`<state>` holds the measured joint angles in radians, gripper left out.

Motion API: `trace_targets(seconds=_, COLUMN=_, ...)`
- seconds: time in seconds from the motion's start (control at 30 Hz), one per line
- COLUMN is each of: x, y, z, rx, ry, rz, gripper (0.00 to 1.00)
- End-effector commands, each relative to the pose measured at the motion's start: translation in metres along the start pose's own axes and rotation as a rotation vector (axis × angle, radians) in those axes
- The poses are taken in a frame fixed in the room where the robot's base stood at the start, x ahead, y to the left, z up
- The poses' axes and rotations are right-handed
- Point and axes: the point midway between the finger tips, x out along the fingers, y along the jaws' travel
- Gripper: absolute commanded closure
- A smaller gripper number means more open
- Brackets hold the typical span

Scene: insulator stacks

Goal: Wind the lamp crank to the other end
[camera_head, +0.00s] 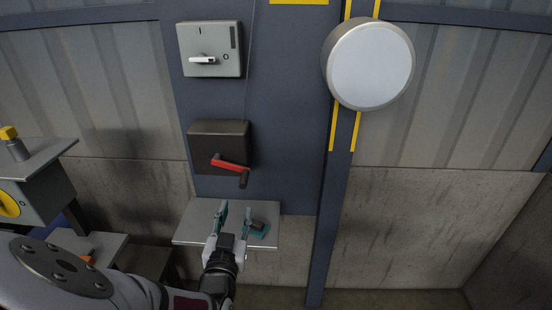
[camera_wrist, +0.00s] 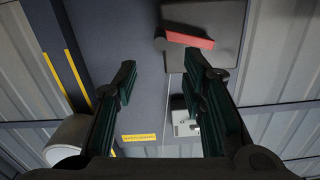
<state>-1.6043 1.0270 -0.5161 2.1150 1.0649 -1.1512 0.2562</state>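The lamp crank has a red arm (camera_head: 231,163) on a dark box (camera_head: 206,139) on the blue column. The arm slopes slightly down to the right, and a dark handle (camera_head: 243,180) sits at its right end. In the wrist view the red arm (camera_wrist: 190,41) is at the top, with its dark handle near its left end. The round lamp (camera_head: 372,66) hangs at upper right, its face pale grey. My gripper (camera_head: 234,214) is open and empty, below the crank and apart from it. Its two spread fingers also show in the wrist view (camera_wrist: 160,80).
A grey switch box (camera_head: 210,49) with a white lever is above the crank box. A bench (camera_head: 38,158) with a yellow-topped item stands at left.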

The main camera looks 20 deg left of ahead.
Motion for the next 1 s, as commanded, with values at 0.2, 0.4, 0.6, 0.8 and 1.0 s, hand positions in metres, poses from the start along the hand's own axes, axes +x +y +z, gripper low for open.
trace_targets(seconds=0.2, x=0.019, y=0.0, z=0.002, rx=0.0, ry=0.01, rz=-0.002, gripper=0.62)
trace_targets(seconds=0.4, x=0.054, y=0.0, z=0.003, rx=0.001, ry=0.009, rz=-0.001, gripper=0.62)
trace_targets(seconds=0.6, x=0.089, y=0.0, z=0.003, rx=-0.001, ry=0.008, rz=-0.002, gripper=0.62)
trace_targets(seconds=0.8, x=0.118, y=0.0, z=0.002, rx=0.0, ry=0.007, rz=-0.002, gripper=0.62)
trace_targets(seconds=1.0, x=0.134, y=-0.001, z=0.001, rx=-0.002, ry=0.005, rz=-0.002, gripper=0.62)
